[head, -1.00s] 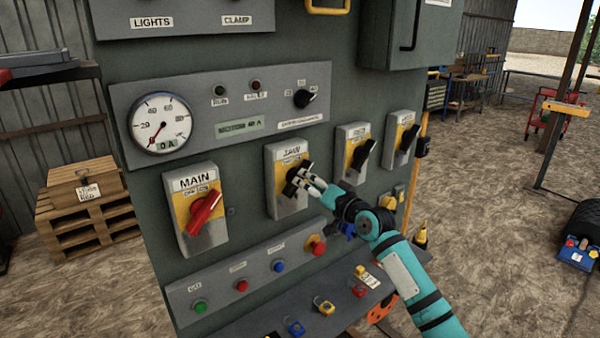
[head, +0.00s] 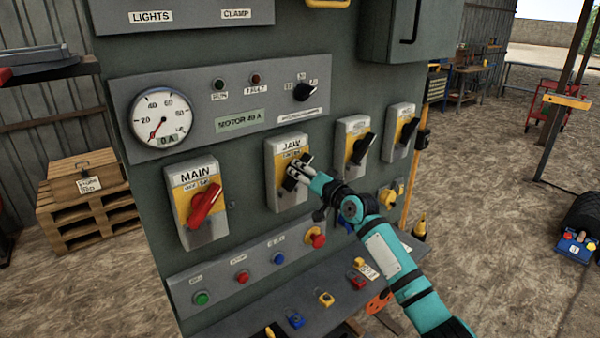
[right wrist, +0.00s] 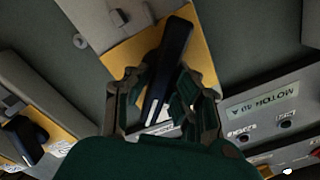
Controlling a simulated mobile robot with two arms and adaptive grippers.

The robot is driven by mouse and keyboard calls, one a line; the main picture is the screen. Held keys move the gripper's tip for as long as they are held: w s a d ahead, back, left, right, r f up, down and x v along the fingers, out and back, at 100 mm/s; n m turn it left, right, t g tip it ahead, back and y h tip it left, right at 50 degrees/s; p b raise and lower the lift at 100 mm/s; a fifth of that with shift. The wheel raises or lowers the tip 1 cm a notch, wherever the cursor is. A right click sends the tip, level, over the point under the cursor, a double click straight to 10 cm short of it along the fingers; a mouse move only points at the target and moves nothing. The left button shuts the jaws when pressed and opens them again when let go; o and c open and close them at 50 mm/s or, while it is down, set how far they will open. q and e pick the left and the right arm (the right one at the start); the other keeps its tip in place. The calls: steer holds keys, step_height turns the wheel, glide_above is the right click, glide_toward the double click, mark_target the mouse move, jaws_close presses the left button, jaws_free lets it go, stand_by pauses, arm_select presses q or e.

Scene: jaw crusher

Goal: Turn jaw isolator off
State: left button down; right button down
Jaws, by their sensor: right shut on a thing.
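The jaw isolator (head: 286,193) is a grey and yellow box labelled JAW on the panel, right of the MAIN isolator. Its black handle (head: 301,167) is tilted, with its top to the right; the handle (right wrist: 170,62) also shows in the right wrist view, between the fingers. My right gripper (head: 293,176) is shut on this handle, a finger on each side of it in the right wrist view (right wrist: 160,95). The fingers hide part of the handle and label in the head view. My left gripper is not in view.
The MAIN isolator (head: 206,232) with a red handle is to the left. Two more isolators with black handles (head: 362,149) (head: 407,132) are close on the right. Below are push buttons (head: 242,277) and a shelf (head: 330,280) with padlocks. The gauge (head: 160,118) reads near zero.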

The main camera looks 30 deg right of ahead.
steer(key=shift+f, duration=0.1)
steer(key=shift+f+n+b, duration=0.1)
steer(key=shift+n+b, duration=0.8)
steer(key=shift+b, duration=0.05)
steer(key=shift+n+b, duration=0.65)
steer(key=shift+n, duration=0.25)
steer(key=shift+n+b, duration=0.45)
steer(key=shift+n, duration=0.45)
steer(key=n, duration=0.2)
steer(key=shift+a+n+b, duration=0.1)
steer(key=shift+n+b, duration=0.2)
steer(key=shift+b, duration=0.1)
steer(key=n, duration=0.3)
steer(key=shift+r+n, duration=0.2)
steer(key=shift+n, duration=0.2)
steer(key=n+p, duration=0.1)
steer(key=n, duration=0.3)
steer(key=shift+a, duration=0.1)
steer(key=shift+f+n, duration=0.1)
steer(key=shift+n, duration=0.9)
